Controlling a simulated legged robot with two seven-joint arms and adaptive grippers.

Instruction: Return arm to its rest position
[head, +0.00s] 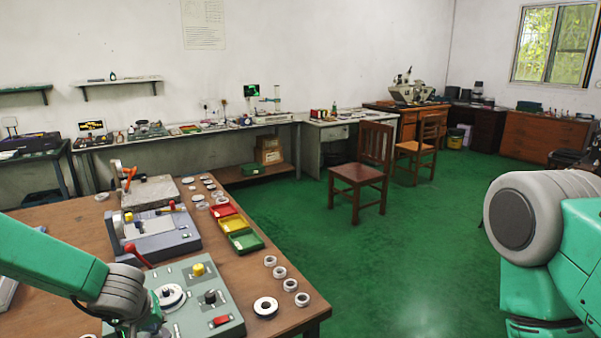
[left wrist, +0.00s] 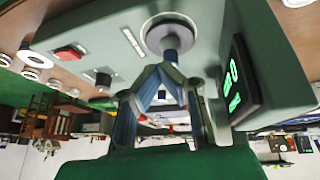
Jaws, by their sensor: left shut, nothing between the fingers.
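My left arm comes in from the lower left of the head view, and its gripper (head: 142,326) is at the bottom edge, over the near side of a grey-green instrument box (head: 228,298). In the left wrist view the blue-grey fingers of this gripper (left wrist: 165,72) meet at their tips, with nothing held. The tips appear close to the dark post on the box's round plate (left wrist: 171,36); I cannot tell whether they touch. My right arm's green and grey links show at the right of the head view; its gripper is out of view.
The wooden table (head: 285,312) carries several bearing rings (head: 265,307) at its right edge, red, yellow and green trays (head: 245,241), and a second grey instrument (head: 160,237). The green floor (head: 400,260) right of the table is open, with a chair (head: 362,172) farther back.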

